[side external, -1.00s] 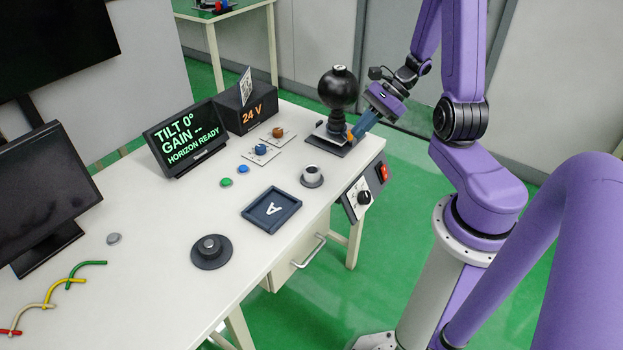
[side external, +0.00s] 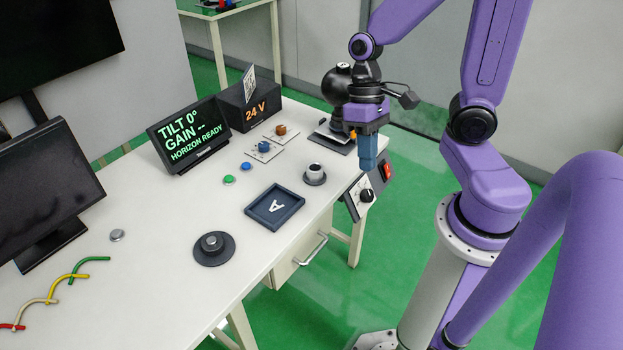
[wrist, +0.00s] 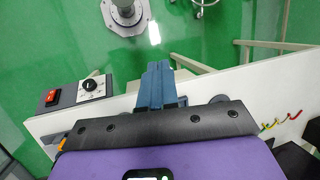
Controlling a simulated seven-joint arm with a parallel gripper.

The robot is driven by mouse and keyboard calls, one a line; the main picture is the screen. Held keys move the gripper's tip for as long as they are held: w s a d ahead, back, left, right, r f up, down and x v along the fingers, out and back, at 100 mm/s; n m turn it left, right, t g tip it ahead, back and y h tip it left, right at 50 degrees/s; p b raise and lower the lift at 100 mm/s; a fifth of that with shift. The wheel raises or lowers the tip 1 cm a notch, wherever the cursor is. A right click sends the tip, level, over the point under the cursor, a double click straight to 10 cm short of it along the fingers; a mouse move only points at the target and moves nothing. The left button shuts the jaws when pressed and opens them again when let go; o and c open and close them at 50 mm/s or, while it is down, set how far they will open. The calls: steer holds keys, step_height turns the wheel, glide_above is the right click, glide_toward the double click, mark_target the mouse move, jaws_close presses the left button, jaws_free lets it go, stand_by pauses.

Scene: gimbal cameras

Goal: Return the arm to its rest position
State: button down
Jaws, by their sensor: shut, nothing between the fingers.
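My gripper (side external: 367,160) hangs with its blue fingers pointing down, near the table's right edge, above the box with the red switch. Its fingers are together with nothing between them. In the wrist view, my gripper (wrist: 158,70) shows its blue fingers side by side over the table edge. The black ball (side external: 337,84) on its stand is behind my gripper and partly hidden by it.
The white table (side external: 150,265) carries a display (side external: 188,135), a 24 V box (side external: 248,104), a tray marked A (side external: 274,205), a black knob (side external: 212,247) and a small round holder (side external: 315,174). The switch box (side external: 372,186) hangs at the table edge.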

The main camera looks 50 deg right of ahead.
mark_target(353, 137)
steer(key=s+a+r+n+t+h, duration=0.2)
steer(key=s+n, duration=0.4)
steer(key=n, duration=0.5)
steer(key=shift+s+a+r+n+t, duration=0.35)
steer(key=shift+a+r+t, duration=0.15)
steer(key=shift+a+r, duration=0.3)
steer(key=c, duration=1.6)
jaws_free()
steer(key=shift+s+r, duration=0.1)
steer(key=o, duration=0.5)
steer(key=w+d+f+m+g+y, duration=0.2)
steer(key=w+d+f+m+y, duration=0.3)
steer(key=w+d+m, duration=0.45)
steer(key=w+d+f+m+g+y, duration=0.2)
steer(key=w+d+f+m+y, duration=0.4)
steer(key=m, duration=0.7)
steer(key=s+d+f+m+t+h, duration=0.1)
steer(key=s+d+f+m+t, duration=0.2)
steer(key=d+f+m+t, duration=0.6)
steer(key=s+d+f+m+t+h, duration=0.2)
steer(key=d+m+t, duration=0.9)
steer(key=d, duration=0.5)
steer(key=x, duration=1.7)
steer(key=shift+s+a+f, duration=0.1)
steer(key=shift+a+f, duration=0.05)
steer(key=shift+a, duration=0.2)
